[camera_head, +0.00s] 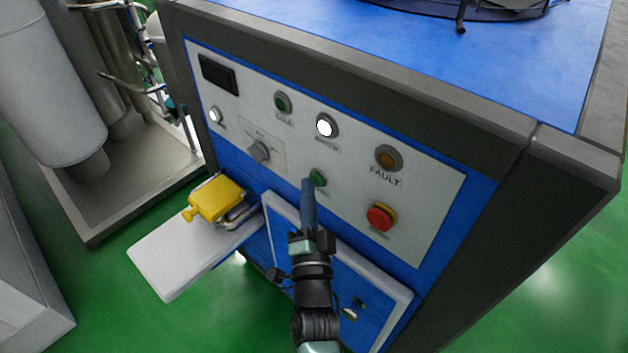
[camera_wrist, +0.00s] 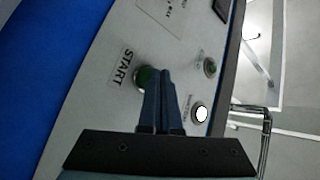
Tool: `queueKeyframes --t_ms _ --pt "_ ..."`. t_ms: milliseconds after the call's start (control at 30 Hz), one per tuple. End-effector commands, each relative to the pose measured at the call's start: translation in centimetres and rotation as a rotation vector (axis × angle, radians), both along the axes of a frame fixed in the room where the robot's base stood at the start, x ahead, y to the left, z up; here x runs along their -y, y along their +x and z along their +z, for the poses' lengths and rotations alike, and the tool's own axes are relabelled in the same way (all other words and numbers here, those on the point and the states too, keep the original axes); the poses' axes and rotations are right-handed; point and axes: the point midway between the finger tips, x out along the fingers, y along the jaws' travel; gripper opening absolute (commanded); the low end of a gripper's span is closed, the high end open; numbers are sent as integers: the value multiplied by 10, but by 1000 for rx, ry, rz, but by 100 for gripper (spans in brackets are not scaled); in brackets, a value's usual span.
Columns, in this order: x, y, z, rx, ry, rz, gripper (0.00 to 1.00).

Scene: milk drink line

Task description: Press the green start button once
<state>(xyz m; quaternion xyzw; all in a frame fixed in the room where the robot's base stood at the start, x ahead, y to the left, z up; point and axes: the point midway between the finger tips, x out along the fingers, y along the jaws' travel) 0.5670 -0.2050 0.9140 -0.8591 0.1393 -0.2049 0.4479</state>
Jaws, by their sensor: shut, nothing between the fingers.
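The green start button (camera_head: 318,178) is on the pale control panel (camera_head: 440,196), in its lower middle. It also shows in the wrist view as a green round button (camera_wrist: 147,78) beside the word START, partly hidden by my fingers. My gripper (camera_head: 308,184) is shut and empty, with its blue fingertips just left of the button in the head view. In the wrist view the fingertips (camera_wrist: 164,72) overlap the right part of the button. I cannot tell whether they touch it.
A red button (camera_head: 380,217) on a yellow base, an orange FAULT lamp (camera_head: 388,158), a lit white lamp (camera_head: 326,125), a dark green lamp (camera_head: 282,102) and a rotary knob (camera_head: 259,151) share the panel. A yellow device (camera_head: 217,199) stands on a white shelf (camera_head: 160,268) to the left.

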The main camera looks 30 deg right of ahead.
Motion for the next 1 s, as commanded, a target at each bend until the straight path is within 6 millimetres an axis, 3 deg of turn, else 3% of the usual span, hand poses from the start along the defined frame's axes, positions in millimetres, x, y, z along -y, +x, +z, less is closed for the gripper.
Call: queueKeyframes --t_ms 733,1000 --pt "5 2 0 -1 -1 1 0" --pt "-4 -1 2 0 0 2 0"
